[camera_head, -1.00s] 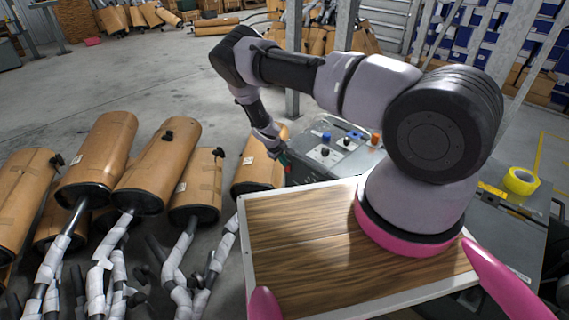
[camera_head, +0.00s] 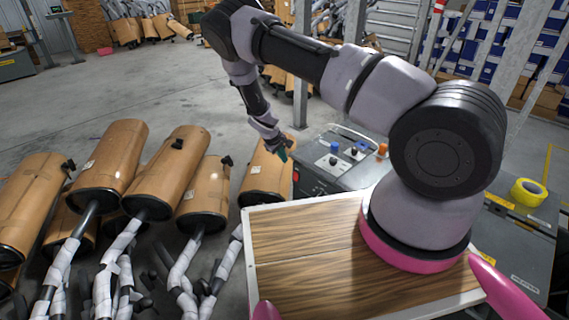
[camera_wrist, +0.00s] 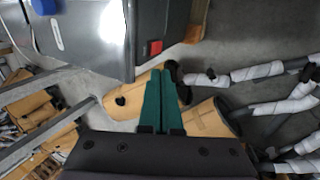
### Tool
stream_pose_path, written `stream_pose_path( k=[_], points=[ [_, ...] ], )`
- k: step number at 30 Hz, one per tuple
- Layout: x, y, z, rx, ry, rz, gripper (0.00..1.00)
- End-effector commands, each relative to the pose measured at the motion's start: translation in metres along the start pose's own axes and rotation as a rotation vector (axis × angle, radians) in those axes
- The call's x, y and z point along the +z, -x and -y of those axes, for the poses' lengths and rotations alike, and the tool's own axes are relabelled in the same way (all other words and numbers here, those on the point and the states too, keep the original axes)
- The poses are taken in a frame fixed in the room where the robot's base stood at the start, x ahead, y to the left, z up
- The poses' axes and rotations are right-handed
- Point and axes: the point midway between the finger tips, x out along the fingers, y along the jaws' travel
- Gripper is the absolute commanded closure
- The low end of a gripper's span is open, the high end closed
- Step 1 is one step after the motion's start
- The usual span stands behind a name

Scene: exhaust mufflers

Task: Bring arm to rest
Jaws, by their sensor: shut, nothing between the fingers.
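My arm reaches from its base on the wood-topped platform toward the back left in the head view, then bends down. My gripper (camera_head: 281,151) hangs at its end, between a cardboard-wrapped muffler (camera_head: 266,178) and a grey machine (camera_head: 330,172). In the wrist view the two green fingers of my gripper (camera_wrist: 162,82) lie side by side, shut and empty. Behind them in that view is a cardboard-wrapped muffler (camera_wrist: 205,122). I cannot tell the exact distance between the fingers and the muffler.
A yellow tape roll (camera_head: 528,192) lies at the right. The floor (camera_head: 120,90) behind the mufflers is clear.

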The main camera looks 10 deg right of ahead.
Motion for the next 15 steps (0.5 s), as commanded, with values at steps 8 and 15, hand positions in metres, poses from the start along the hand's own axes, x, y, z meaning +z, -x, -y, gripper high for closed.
stream_pose_path(
  k=[8, 15],
  points=[
    [0.0, 0.001, 0.0, 0.0, 0.0, 0.0, 1.0],
    [-0.006, 0.034, -0.018, -0.033, -0.077, -0.012, 1.0]
  ],
)
